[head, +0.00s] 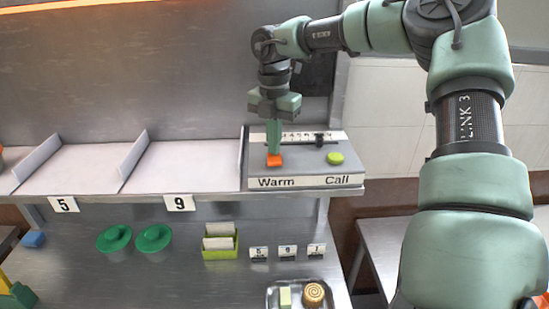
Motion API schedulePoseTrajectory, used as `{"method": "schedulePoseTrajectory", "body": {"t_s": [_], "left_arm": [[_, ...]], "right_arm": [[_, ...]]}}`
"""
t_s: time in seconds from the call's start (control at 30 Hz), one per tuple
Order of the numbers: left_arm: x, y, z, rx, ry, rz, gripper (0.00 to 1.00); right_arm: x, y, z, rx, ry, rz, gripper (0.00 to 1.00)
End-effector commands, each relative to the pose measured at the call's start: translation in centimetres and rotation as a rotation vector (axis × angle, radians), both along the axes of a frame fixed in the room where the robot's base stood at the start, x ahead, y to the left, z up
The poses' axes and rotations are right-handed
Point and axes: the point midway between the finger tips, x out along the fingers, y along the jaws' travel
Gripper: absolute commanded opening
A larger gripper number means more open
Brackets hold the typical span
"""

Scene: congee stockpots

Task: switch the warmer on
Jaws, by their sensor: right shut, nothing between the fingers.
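The control panel (307,181) sits at the right end of the shelf, with the labels "Warm" and "Call" on its front edge. An orange button (275,161) is above "Warm". A round green button (335,158) is above "Call". My right gripper (275,151) is shut and empty, pointing straight down at the orange button. Its tips are at or just above the button; I cannot tell if they touch. My left gripper is not clearly in view.
Behind the buttons is a marked slider scale with a black knob (319,140). White dividers split the shelf to the left. Below are green cups (154,238), a lime card holder (221,244), small number cards (287,252) and a tray (272,295) with food.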

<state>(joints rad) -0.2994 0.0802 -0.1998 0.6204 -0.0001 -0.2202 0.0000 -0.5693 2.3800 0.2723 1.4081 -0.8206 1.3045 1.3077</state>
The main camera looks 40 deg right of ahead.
Motion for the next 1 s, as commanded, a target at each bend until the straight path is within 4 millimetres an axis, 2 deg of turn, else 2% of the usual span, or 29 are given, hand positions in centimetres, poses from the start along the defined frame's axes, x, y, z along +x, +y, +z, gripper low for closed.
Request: {"method": "schedulePoseTrajectory", "body": {"t_s": [0.13,0.8,1.0], "left_arm": [[0.0,0.0,0.4,-0.001,0.000,0.000,0.61],[0.0,-0.1,3.5,-0.001,0.000,0.000,0.61],[-0.1,-0.1,4.0,-0.001,0.001,0.000,0.61]], "right_arm": [[-0.1,0.1,0.4,0.003,0.006,0.001,0.00],[-0.1,0.1,6.0,0.002,0.003,0.001,0.00],[-0.1,0.1,7.0,0.002,0.004,0.000,0.00]]}}
